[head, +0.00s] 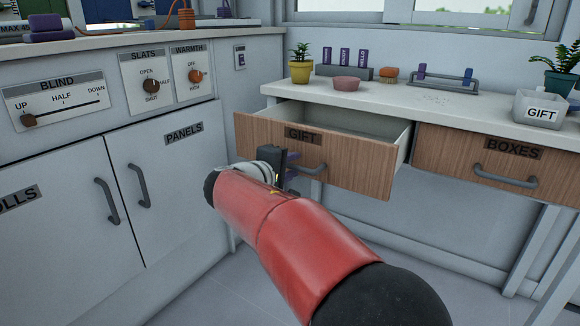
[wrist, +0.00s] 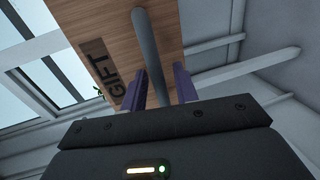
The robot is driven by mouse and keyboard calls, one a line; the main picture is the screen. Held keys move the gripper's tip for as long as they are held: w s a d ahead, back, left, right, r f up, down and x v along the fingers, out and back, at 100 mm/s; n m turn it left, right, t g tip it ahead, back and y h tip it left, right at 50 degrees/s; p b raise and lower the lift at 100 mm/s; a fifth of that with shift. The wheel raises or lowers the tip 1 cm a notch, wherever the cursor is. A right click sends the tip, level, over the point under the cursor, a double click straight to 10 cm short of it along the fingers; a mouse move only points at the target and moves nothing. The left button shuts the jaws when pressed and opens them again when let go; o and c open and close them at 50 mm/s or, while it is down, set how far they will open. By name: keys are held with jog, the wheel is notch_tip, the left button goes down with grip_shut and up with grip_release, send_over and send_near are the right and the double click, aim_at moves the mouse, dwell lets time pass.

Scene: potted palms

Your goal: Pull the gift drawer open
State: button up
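The gift drawer (head: 350,165) has a wood-grain front with a "GIFT" label and a grey bar handle (head: 312,170). It stands pulled out from under the counter, and its empty-looking inside shows behind the front. My gripper (head: 291,168) is at the left part of this handle. In the wrist view the drawer front (wrist: 110,45) fills the top middle, and the handle (wrist: 148,45) runs down between the two purple fingers of my gripper (wrist: 160,85). The fingers stand apart, with a gap beside the bar. Contact at the fingertips cannot be made out.
The closed "BOXES" drawer (head: 490,165) is to the right. White cabinets with "PANELS" doors (head: 170,190) stand close on the left. The counter (head: 430,100) holds a potted plant (head: 300,65), a pink bowl (head: 346,84) and a grey "GIFT" bin (head: 541,109). Floor is clear below the drawer.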

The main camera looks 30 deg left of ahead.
jog(key=shift+s, duration=0.1)
jog(key=v, duration=0.7)
jog(key=shift+s, duration=0.35)
jog(key=shift+r, duration=0.1)
